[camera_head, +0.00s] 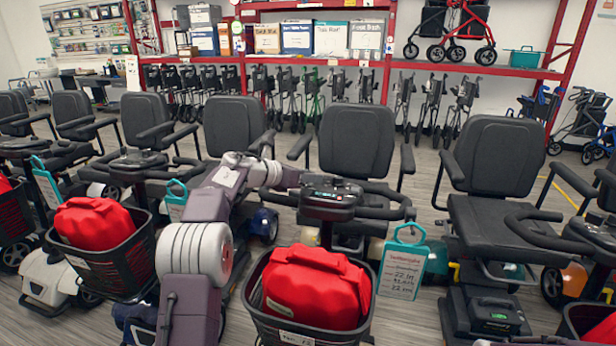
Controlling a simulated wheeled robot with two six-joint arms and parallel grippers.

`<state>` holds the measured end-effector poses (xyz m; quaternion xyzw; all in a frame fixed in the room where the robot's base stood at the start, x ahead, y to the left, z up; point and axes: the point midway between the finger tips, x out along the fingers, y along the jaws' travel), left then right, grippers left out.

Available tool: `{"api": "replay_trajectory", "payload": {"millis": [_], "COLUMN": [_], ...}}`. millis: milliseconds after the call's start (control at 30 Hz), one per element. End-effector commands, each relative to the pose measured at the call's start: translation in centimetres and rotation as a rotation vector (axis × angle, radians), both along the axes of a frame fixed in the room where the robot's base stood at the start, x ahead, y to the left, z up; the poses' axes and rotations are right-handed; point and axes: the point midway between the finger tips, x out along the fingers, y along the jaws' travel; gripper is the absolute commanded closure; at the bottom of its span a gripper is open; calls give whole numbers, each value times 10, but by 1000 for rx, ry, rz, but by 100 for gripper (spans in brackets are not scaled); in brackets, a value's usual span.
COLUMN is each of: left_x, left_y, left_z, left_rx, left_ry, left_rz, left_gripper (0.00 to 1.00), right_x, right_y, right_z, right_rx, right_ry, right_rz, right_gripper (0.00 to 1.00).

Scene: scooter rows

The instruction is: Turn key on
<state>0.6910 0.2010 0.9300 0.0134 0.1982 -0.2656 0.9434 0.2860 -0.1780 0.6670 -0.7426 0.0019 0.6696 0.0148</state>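A mobility scooter's dark control console (331,190) with a small lit panel stands in the middle, on the tiller between black handlebars. My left arm rises from the bottom and bends right towards the console. My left gripper (288,178) is at the console's left side, seen from behind. Its fingertips are hard to make out, so I cannot tell whether they touch the console or are open or shut. I cannot make out a key; it may be hidden or too small. My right gripper is not in view.
A basket (262,318) with a red bag (317,287) sits below the console. A teal-framed price tag (405,264) hangs at its right. Other scooters with black seats (497,156) crowd both sides. Red shelving (479,70) with walkers beneath stands behind.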

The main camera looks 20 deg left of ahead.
Motion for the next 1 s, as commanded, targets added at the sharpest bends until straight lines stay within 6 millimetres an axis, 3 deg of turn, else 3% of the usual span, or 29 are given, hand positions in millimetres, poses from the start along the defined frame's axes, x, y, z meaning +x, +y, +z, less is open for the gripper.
{"api": "replay_trajectory", "payload": {"millis": [133, 267, 367, 400, 600, 1000], "left_x": [-11, -35, -55, -58, -70, -71], "left_y": [8, 24, 36, 38, 45, 45], "left_z": [6, 19, 31, 38, 38, 34], "left_rx": [0, 0, -1, -2, -1, 0], "left_ry": [0, -2, 0, 3, 2, 0], "left_rz": [2, 5, 5, 2, 1, 0], "left_gripper": [64, 64, 64, 64, 64, 64], "right_x": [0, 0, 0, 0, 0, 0], "right_y": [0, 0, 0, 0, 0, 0], "right_z": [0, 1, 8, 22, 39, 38], "right_rx": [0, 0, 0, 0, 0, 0], "right_ry": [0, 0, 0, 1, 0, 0], "right_rz": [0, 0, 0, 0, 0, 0], "right_gripper": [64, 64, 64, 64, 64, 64]}}
